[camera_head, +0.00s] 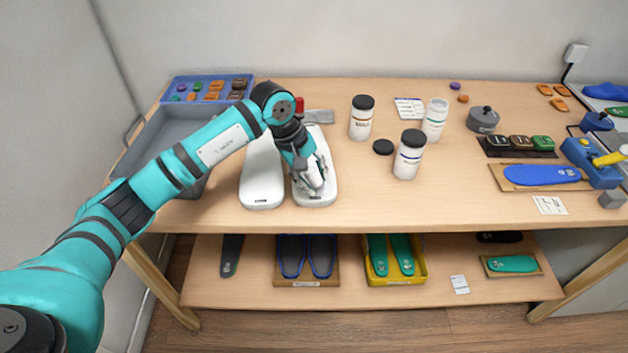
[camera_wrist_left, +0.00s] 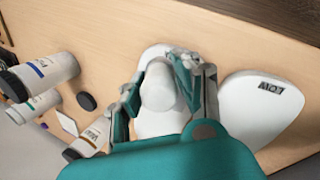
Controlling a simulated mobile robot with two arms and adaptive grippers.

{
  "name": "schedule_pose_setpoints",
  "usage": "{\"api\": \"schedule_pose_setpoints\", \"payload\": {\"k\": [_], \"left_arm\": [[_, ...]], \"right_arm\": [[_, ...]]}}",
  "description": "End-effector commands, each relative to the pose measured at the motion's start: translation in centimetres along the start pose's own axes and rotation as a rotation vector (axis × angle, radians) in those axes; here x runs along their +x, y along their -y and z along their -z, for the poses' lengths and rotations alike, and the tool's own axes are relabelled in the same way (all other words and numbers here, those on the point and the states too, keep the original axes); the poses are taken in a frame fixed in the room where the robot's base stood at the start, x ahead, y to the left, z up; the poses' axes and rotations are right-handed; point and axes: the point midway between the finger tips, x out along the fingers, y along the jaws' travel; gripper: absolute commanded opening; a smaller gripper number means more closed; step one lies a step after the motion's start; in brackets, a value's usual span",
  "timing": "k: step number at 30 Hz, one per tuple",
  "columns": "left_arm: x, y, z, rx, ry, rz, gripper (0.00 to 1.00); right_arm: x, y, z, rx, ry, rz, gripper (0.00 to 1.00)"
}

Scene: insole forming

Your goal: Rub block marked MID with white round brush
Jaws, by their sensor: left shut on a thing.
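Two white sole-shaped blocks lie side by side on the table. The left block (camera_head: 262,178) shows in the left wrist view (camera_wrist_left: 262,105) with a label that seems to read LOW upside down. The right block (camera_head: 318,199) is under my left gripper (camera_head: 311,184); its label is too small to read in the head view and hidden in the left wrist view. My left gripper is shut on the white round brush (camera_wrist_left: 158,86), held over the right block. I cannot tell whether the brush touches it. My right gripper is not in view.
A grey tray (camera_head: 137,158) and a blue parts tray (camera_head: 178,83) stand to the left. White bottles with black lids (camera_head: 362,117) (camera_head: 409,155) and a black lid (camera_head: 383,147) stand right of the blocks. The table front right of the blocks is clear.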

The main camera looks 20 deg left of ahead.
Motion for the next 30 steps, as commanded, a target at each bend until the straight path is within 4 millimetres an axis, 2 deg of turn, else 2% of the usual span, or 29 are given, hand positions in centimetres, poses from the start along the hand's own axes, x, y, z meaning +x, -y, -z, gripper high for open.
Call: {"api": "schedule_pose_setpoints", "payload": {"k": [1,11,18,30], "left_arm": [[-0.8,-0.3,0.0,0.0,-0.004,-0.003,0.0],[-3.7,-1.1,-0.3,-0.008,-0.006,-0.005,0.0],[-5.7,-1.6,-0.6,-0.013,-0.007,-0.005,0.0],[-6.1,-1.6,-0.7,-0.015,-0.007,-0.005,0.0]], "right_arm": [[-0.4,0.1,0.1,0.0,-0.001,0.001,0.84],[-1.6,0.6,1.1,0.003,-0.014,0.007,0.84],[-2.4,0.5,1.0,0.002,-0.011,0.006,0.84],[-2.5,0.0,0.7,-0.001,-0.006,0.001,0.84]]}}
